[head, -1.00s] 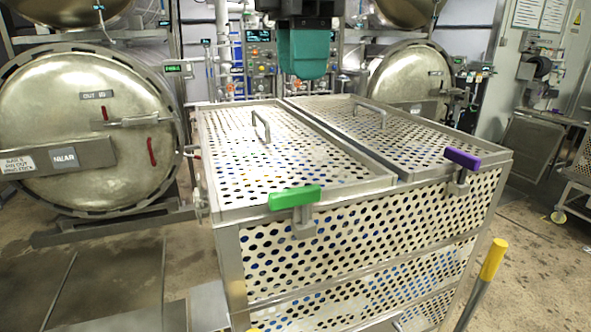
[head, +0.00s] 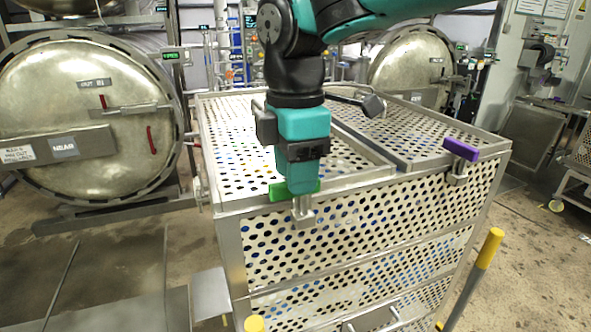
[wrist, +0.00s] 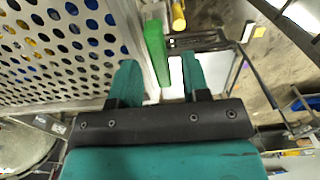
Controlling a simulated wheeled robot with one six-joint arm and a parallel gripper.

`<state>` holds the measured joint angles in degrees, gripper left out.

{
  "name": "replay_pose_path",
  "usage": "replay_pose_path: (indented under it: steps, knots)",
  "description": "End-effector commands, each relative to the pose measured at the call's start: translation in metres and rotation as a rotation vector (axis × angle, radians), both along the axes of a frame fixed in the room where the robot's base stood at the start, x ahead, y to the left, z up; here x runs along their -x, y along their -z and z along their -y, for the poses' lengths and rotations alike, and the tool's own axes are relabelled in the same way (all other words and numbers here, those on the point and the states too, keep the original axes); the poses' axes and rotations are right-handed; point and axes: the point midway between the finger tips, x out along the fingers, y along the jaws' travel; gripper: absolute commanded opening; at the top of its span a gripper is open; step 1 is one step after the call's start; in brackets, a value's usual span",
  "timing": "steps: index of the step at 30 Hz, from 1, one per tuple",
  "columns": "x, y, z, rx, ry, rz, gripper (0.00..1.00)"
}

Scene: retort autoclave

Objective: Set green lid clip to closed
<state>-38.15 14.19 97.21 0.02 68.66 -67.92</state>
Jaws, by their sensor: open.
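The green lid clip (head: 277,191) sits at the top front edge of the perforated basket, its bar along the edge and its metal bracket below. My gripper (head: 295,185) points down over it and hides the middle of the bar. In the wrist view, the green clip (wrist: 154,48) runs between the two teal fingers of my gripper (wrist: 159,62). The fingers are open, with a gap to the bar on both sides. Contact cannot be made out.
A purple clip (head: 461,150) is on the same edge to the right. The perforated lids (head: 400,140) have raised handles. A yellow-tipped post (head: 491,248) stands at the front right, another yellow tip (head: 254,324) at the front. A round retort door (head: 85,120) is at the left.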

Motion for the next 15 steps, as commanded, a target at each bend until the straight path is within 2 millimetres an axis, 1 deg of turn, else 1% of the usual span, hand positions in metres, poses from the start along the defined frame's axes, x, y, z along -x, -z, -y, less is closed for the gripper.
replay_pose_path:
  steps: [4,12,13,14,15]
  knots:
    - [0.0003,0.0094,0.0002,0.0,0.0,0.0,0.43]
    - [0.0,0.0113,-0.0001,-0.001,0.0,0.001,0.43]
    - [0.0,0.0113,-0.0001,-0.001,0.0,0.001,0.4]
    - [0.0,0.0112,-0.0001,-0.001,0.0,0.001,0.33]
    - [0.0,0.0112,-0.0001,-0.001,0.0,0.001,0.24]
